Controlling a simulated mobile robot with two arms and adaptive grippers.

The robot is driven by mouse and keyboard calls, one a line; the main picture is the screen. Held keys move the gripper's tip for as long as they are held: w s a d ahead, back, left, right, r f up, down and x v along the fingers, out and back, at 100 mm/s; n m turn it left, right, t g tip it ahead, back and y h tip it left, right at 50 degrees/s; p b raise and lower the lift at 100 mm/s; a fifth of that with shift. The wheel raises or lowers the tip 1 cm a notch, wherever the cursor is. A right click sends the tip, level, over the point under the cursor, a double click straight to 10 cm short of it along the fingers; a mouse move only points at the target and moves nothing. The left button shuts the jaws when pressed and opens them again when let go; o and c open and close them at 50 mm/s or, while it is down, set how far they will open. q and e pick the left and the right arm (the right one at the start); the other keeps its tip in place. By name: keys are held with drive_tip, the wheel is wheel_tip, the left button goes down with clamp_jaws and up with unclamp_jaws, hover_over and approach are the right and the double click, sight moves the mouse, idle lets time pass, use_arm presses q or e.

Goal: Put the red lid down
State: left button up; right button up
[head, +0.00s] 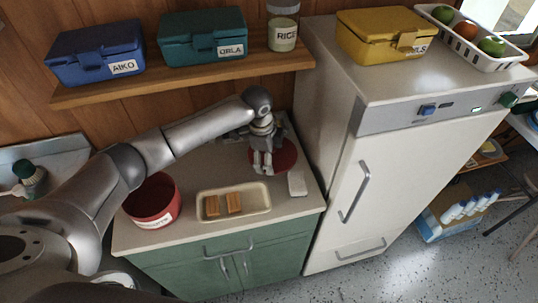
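The red lid (287,157) is a flat disc at the back right of the counter, near the fridge side. My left gripper (262,171) reaches in from the left and points down over the lid's left part, hiding some of it. I cannot tell whether its fingers hold the lid, or whether the lid rests on the counter or is slightly above it. A red open pot (153,202) with a white label stands at the counter's left front. My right gripper is not in view.
A cream tray (262,198) with two orange-brown blocks (222,205) sits at the counter's front. A whitish slab (297,184) lies right of it. The fridge (376,165) bounds the right side. A shelf (190,78) with boxes and a jar hangs above.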

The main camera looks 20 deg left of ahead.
use_arm(q)
drive_tip(key=shift+f, duration=0.4)
drive_tip(key=shift+f, duration=0.1)
drive_tip(key=shift+f, duration=0.5)
drive_tip(key=o, duration=1)
drive_tip(key=shift+r, duration=0.15)
drive_tip(key=shift+r, duration=0.3)
drive_tip(key=r, duration=0.4)
drive_tip(key=s+r+b, duration=0.1)
drive_tip(key=r, duration=0.3)
drive_tip(key=a+r+b, duration=0.1)
drive_tip(key=r, duration=0.3)
drive_tip(key=shift+s+r, duration=0.1)
drive_tip(key=shift+s, duration=0.25)
